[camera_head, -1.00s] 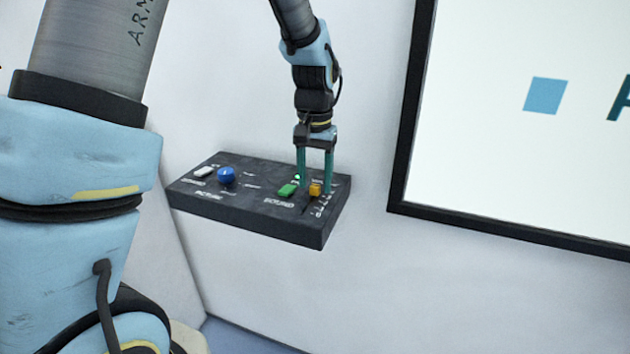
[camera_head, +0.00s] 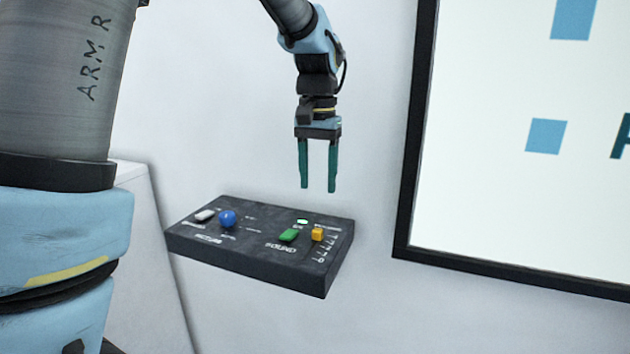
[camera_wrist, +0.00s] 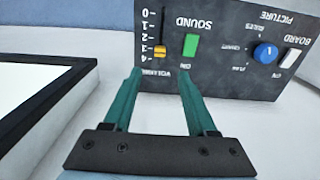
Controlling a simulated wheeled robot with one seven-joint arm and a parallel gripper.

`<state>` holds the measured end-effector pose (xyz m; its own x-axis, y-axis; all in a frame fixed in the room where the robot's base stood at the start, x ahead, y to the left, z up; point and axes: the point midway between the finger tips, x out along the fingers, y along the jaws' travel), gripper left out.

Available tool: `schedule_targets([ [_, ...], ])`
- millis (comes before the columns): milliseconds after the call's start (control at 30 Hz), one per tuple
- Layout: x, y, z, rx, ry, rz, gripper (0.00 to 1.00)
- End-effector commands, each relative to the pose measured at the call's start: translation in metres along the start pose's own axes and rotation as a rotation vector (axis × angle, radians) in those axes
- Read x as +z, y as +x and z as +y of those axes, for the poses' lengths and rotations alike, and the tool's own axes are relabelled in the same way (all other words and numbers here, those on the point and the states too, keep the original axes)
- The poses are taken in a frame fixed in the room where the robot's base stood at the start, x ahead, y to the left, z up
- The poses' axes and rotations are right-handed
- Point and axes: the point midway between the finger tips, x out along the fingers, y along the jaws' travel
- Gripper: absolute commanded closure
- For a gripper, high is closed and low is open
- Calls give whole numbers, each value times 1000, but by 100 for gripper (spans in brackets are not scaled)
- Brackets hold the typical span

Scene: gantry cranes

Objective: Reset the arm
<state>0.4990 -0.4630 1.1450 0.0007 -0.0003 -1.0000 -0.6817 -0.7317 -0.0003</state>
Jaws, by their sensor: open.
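My gripper (camera_head: 318,188) is open and empty, pointing down above the right part of a dark control panel. Clear space shows between its fingertips and the panel in the head view. In the wrist view my gripper (camera_wrist: 160,85) has its two teal fingers apart, with the panel (camera_wrist: 222,75) beyond them. The panel (camera_head: 250,262) carries a yellow slider (camera_head: 318,234), a green SOUND switch (camera_head: 289,235), a blue knob (camera_head: 227,218) and a white BOARD switch (camera_head: 204,215). The slider (camera_wrist: 160,52) sits on a numbered scale.
A large black-framed white board (camera_head: 480,210) with blue squares hangs to the right of the panel. Its dark frame (camera_wrist: 45,105) also shows at the left of the wrist view. The pale wall (camera_head: 225,120) around my gripper is clear.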

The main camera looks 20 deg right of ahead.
Motion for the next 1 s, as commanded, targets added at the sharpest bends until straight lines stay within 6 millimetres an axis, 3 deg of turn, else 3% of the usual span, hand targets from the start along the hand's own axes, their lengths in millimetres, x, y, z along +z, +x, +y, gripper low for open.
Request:
schedule_targets([
  [233,3,3,-8,0,-15,1,43],
  [367,23,18,-47,1,-100,14,43],
  [500,73,49,-112,-2,-264,47,43],
  [633,133,77,-159,-12,-421,82,43],
  [800,199,103,-186,-30,-574,116,43],
  [900,222,111,-191,-37,-625,128,43],
  [1000,232,115,-193,-42,-648,135,43],
])
